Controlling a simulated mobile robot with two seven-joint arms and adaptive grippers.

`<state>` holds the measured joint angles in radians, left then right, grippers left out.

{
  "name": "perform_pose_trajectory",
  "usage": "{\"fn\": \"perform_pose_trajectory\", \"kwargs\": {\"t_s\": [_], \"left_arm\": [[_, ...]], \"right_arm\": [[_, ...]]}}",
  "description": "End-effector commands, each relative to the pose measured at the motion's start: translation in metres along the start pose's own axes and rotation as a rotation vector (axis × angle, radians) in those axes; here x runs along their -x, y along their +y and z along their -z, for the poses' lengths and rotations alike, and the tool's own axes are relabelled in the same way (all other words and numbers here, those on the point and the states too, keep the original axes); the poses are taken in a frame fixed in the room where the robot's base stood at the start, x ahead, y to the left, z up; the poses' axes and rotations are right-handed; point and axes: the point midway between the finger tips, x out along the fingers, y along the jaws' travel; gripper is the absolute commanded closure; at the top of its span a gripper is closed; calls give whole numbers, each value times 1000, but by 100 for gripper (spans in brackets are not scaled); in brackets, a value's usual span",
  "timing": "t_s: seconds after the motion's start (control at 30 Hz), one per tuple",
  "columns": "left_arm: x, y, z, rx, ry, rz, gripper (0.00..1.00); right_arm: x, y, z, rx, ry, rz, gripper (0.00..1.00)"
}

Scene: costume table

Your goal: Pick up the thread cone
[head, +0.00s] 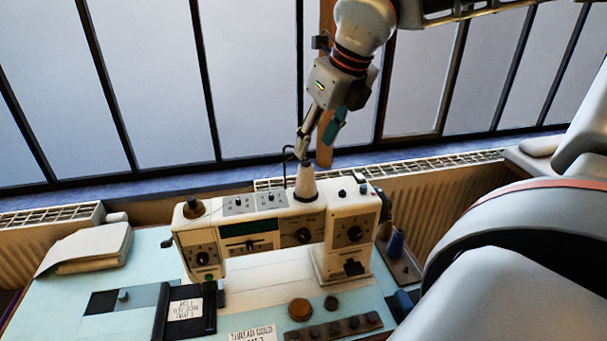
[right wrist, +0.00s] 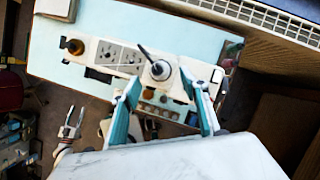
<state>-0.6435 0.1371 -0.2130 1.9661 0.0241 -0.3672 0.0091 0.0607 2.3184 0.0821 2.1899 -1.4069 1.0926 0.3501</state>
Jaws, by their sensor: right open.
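A pale thread cone (head: 306,184) stands upright on top of the white sewing machine (head: 240,222). In the right wrist view the cone (right wrist: 160,70) shows from above with a dark rod near its top. My right gripper (head: 318,143) is open above the cone, pointing down. In the right wrist view its two teal-lined fingers lie either side of the cone, apart from it; the gap in depth is hard to judge. What looks like my left gripper (right wrist: 71,124) shows small at the left of the right wrist view, prongs apart. It is not in the head view.
A thin dark bent rod (head: 287,165) rises beside the cone. A small brown spool (head: 193,208) sits at the machine's left end. A blue cone (head: 396,243) stands right of the machine. A pale cloth stack (head: 88,247) lies at left. Radiators and windows stand behind.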

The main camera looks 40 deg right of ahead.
Motion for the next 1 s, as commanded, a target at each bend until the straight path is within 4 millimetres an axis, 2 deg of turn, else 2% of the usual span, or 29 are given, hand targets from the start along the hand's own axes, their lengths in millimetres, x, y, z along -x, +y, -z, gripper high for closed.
{"fn": "perform_pose_trajectory", "kwargs": {"t_s": [0.2,0.6,0.9,1.0], "left_arm": [[3,2,-9,-2,-16,-3,60],[4,0,-4,-3,-13,-2,60],[3,-1,1,-3,-5,0,60],[3,-1,1,-3,-4,0,60]], "right_arm": [[-22,1,2,1,5,-1,55],[-67,5,2,-1,5,-1,55],[-70,5,2,-1,2,-2,55],[-70,5,2,-1,2,-2,81]]}}
